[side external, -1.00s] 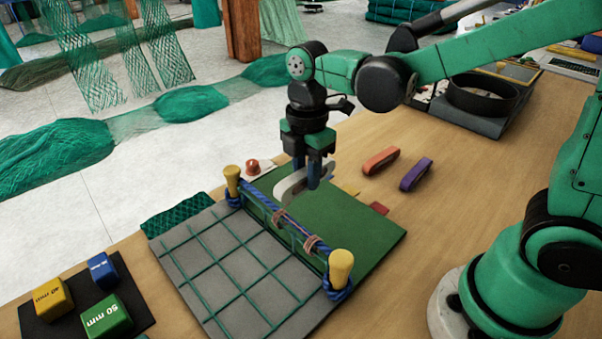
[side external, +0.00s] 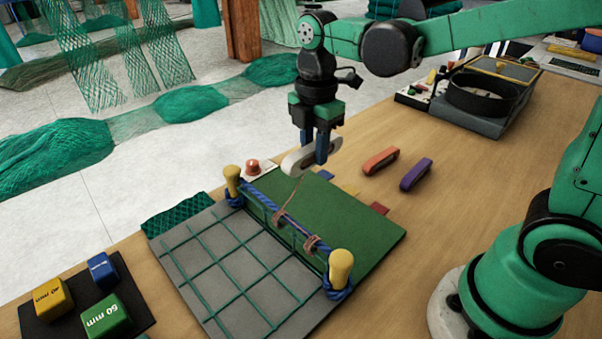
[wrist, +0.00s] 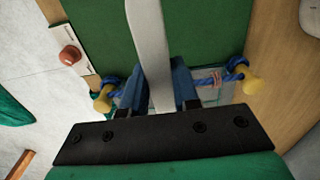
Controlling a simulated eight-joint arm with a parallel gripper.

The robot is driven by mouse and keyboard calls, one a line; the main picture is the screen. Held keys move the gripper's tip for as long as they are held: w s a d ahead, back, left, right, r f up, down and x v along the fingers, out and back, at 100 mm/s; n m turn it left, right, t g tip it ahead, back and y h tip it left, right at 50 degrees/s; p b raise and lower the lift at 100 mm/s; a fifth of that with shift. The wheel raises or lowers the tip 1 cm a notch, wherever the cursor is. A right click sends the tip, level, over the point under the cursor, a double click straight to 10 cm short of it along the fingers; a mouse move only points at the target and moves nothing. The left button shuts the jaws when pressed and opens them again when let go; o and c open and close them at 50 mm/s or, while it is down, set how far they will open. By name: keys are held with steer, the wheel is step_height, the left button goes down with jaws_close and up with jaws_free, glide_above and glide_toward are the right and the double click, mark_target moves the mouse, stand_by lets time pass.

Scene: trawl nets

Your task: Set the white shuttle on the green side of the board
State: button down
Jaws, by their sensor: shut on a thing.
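The white shuttle (side external: 304,158) is a flat, rounded bar held between the blue fingers of my gripper (side external: 321,150). It hangs above the far part of the green side (side external: 355,232) of the board, clear of the surface. In the wrist view the shuttle (wrist: 149,50) runs lengthwise between my gripper's two fingers (wrist: 160,88), over the green side (wrist: 195,40). A thin brownish twine runs from the shuttle down to the blue rope (side external: 272,213) between two yellow-topped posts. The grey side (side external: 225,265) with its green net grid lies left of the rope.
An orange shuttle (side external: 381,160) and a purple shuttle (side external: 416,174) lie on the table right of the board. Coloured mesh blocks (side external: 103,312) stand at the front left. A red knob (side external: 252,167) is near the board's far corner. A black round container (side external: 482,92) stands farther back.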

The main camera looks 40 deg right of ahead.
step_height(320, 180, up, 8)
glide_above(315, 210)
steer(key=shift+r, duration=0.15)
step_height(315, 210, down, 20)
steer(key=shift+r, duration=0.25)
steer(key=shift+f, duration=0.15)
steer(key=c, duration=0.7)
jaws_free()
steer(key=shift+o, duration=0.2)
